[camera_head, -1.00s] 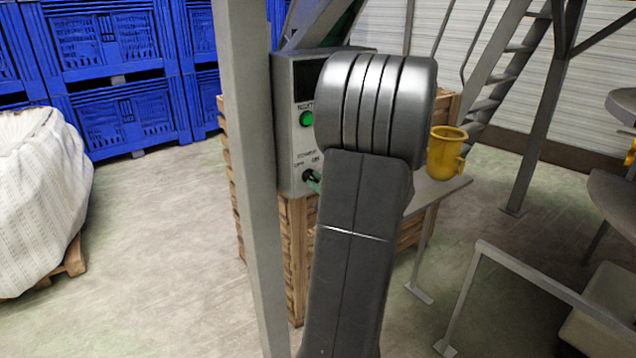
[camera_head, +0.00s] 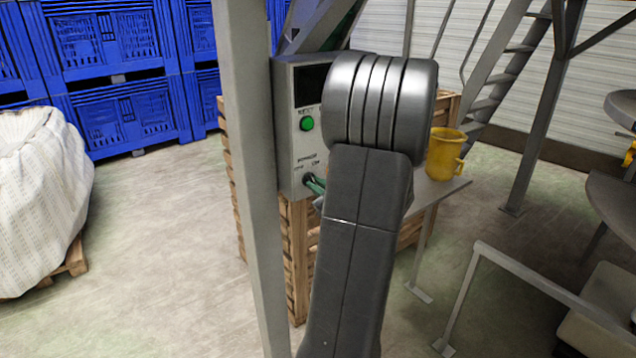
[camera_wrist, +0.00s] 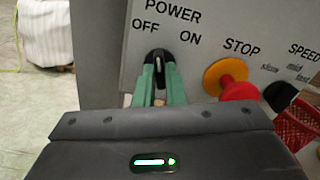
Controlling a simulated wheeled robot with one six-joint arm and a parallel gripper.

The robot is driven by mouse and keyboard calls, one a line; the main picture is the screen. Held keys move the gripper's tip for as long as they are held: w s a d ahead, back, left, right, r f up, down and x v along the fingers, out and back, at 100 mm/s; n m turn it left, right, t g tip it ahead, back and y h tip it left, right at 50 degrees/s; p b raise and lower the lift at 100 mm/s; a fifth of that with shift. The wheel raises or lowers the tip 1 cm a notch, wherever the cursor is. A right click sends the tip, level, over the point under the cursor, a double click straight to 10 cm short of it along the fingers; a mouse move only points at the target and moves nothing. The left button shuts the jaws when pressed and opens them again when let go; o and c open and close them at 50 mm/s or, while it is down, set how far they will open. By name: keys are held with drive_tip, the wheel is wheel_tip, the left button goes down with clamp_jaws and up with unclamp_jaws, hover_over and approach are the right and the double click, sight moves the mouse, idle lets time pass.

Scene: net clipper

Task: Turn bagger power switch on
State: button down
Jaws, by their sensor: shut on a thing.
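The power switch (camera_wrist: 158,55) is a black rotary knob with a white mark, on the grey control panel (camera_wrist: 105,50) under the labels POWER, OFF and ON. In the wrist view the white mark points roughly straight up the picture; I cannot tell which label it is set to. My gripper (camera_wrist: 159,74) has green fingers, one on each side of the knob, and is shut on it. In the head view the green fingertips (camera_head: 314,184) reach the low part of the control box (camera_head: 290,160). My arm hides much of the box's front.
An orange and red STOP button (camera_wrist: 226,76) sits just right of the switch, with a black SPEED knob (camera_wrist: 279,96) beyond. A green button (camera_head: 307,124) is higher on the box. A grey post (camera_head: 250,180) stands close left. A yellow jug (camera_head: 444,155) stands on a side shelf.

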drive_tip(key=m+p, duration=0.4)
drive_tip(key=m, duration=0.2)
drive_tip(key=shift+r+m, duration=0.15)
drive_tip(key=shift+m, duration=0.15)
drive_tip(key=m+p, duration=0.2)
drive_tip(key=m, duration=0.1)
drive_tip(key=shift+m+p, duration=1.2)
drive_tip(key=shift+m, duration=0.3)
drive_tip(key=shift+f, duration=0.2)
drive_tip(key=c, duration=1.5)
unclamp_jaws()
drive_tip(key=shift+s+d, duration=0.1)
drive_tip(key=b+v, duration=0.2)
drive_tip(key=v, duration=1.1)
drive_tip(key=shift+s, duration=0.3)
